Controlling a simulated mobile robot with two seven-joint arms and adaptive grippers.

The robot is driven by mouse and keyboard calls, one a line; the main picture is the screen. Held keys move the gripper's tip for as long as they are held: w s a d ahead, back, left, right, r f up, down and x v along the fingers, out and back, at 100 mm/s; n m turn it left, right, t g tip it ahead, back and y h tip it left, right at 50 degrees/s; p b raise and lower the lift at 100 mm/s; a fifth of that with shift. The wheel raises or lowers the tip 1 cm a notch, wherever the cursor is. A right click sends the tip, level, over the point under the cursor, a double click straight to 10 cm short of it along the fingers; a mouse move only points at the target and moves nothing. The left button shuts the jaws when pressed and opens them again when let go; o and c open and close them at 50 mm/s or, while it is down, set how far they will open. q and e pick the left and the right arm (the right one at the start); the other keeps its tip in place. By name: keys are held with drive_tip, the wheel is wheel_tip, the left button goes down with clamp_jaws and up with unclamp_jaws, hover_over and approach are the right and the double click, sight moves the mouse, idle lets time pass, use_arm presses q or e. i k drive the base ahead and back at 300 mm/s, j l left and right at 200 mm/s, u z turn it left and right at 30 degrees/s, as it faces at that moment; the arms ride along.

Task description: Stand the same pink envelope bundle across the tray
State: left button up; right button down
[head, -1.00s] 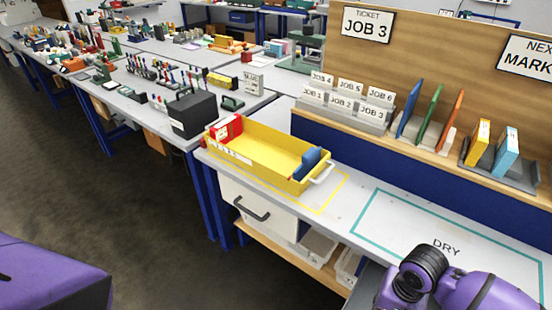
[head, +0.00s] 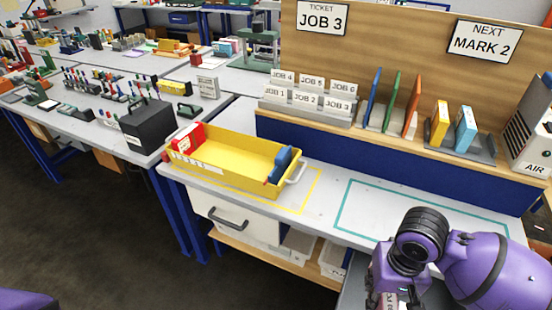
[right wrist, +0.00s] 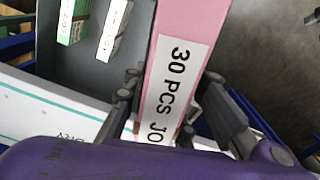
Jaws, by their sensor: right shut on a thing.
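My right gripper (right wrist: 168,95) is shut on the pink envelope bundle (right wrist: 190,22), with a finger on either side of it. The bundle bears a white label reading "30 PCS JO", cut off by my wrist. In the head view only a small pink and white piece of the bundle (head: 390,299) shows below my right wrist at the bottom edge. The yellow tray (head: 222,177) sits on the bench, left of and beyond my right gripper, apart from it. A red item (head: 188,138) is at its left end and a blue item (head: 280,163) at its right end. My left gripper is out of view.
A green bundle (right wrist: 74,20) and a white bundle (right wrist: 114,28) lie on a dark grey surface beside the held bundle. The teal-outlined bench area (head: 375,205) looks clear where visible. A black box (head: 148,127) stands left of the tray. Upright boards and job cards line the back shelf.

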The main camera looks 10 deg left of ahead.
sight(215, 158)
drive_tip(key=j+z, duration=0.4)
drive_tip(key=j, duration=2.35)
drive_tip(key=i+j, duration=0.35)
drive_tip(key=i, duration=0.75)
drive_tip(key=l+z, duration=0.05)
